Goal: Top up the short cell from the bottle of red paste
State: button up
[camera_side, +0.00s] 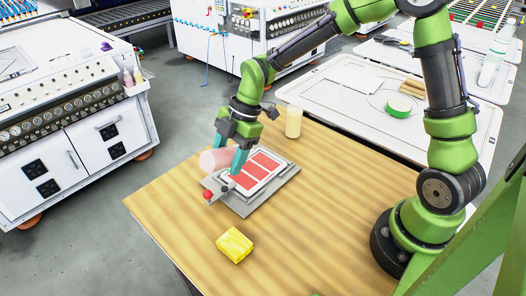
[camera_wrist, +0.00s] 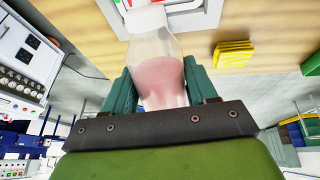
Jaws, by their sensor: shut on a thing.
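My gripper (camera_side: 228,155) is shut on a translucent bottle (camera_side: 212,160) of pinkish-red paste, above the left end of the tray. The bottle lies tilted, close to horizontal. In the wrist view the bottle (camera_wrist: 155,75) sits between both teal fingers, its white cap (camera_wrist: 147,18) pointing towards the tray (camera_wrist: 190,8). In the side view the grey tray (camera_side: 286,187) lies on the wooden table and holds a pale frame with several red-filled cells (camera_side: 264,165). The fingers and bottle hide part of its left side. I cannot tell which cell is short.
A red knob (camera_side: 208,194) stands at the tray's left corner. A folded yellow cloth (camera_side: 234,244) lies near the table's front; a cream cylinder (camera_side: 293,122) stands at the back. The wooden table (camera_side: 310,235) is clear right of the cloth.

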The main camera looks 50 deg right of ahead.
jog(key=h, duration=0.2)
jog(key=a+h, duration=0.1)
jog(key=h, duration=0.2)
jog(key=shift+f, duration=0.2)
jog(key=d+h, duration=0.1)
jog(key=h, duration=0.1)
jog(key=d+h, duration=0.2)
jog(key=h, duration=0.1)
jog(key=d+r+h, duration=0.1)
jog(key=h, duration=0.1)
jog(key=shift+d+r+h, duration=0.1)
jog(key=shift+d+h, duration=0.1)
jog(key=shift+h, duration=0.1)
jog(key=d+r+n+h, duration=0.1)
jog(key=d+r+h, duration=0.1)
jog(key=r+h, duration=0.5)
jog(key=d+r+h, duration=0.3)
jog(key=r, duration=0.9)
jog(key=d+f+n+t+y, duration=0.4)
jog(key=d+f+n+t, duration=0.2)
jog(key=t, duration=0.4)
jog(key=shift+s+f+n, duration=0.15)
jog(key=shift+f+n, duration=0.15)
jog(key=shift+f, duration=0.45)
